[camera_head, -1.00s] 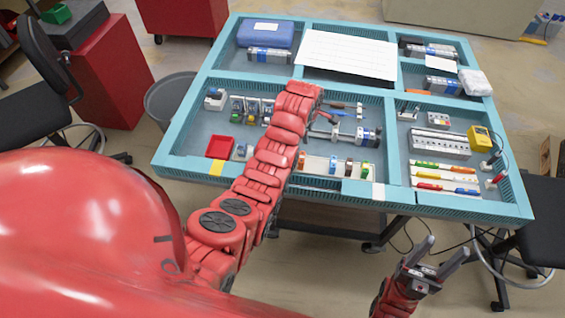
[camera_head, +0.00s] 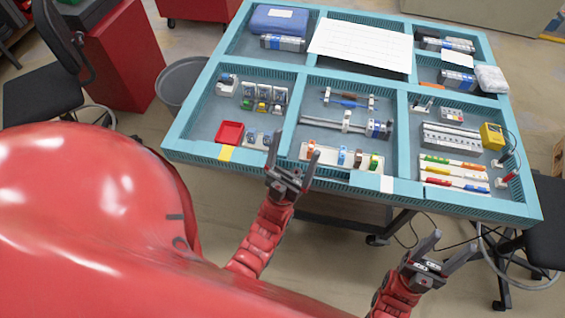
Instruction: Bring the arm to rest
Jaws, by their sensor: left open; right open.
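My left gripper (camera_head: 291,170) is open and empty. It is in front of the table's near edge, and its fingertips overlap that edge in the picture. My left arm reaches up to it from below, bent close to my body. My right gripper (camera_head: 446,254) is open and empty, low at the right, in front of the table and apart from it. Its fingers point up and to the right. The teal compartmented table (camera_head: 222,152) stands beyond both grippers.
The table holds a red tray (camera_head: 230,133), a blue case (camera_head: 279,20), a white sheet (camera_head: 360,45), a yellow device (camera_head: 492,137) and several socket parts. A grey bin (camera_head: 180,82) and black chair (camera_head: 42,92) stand left. Another chair (camera_head: 550,225) is at right.

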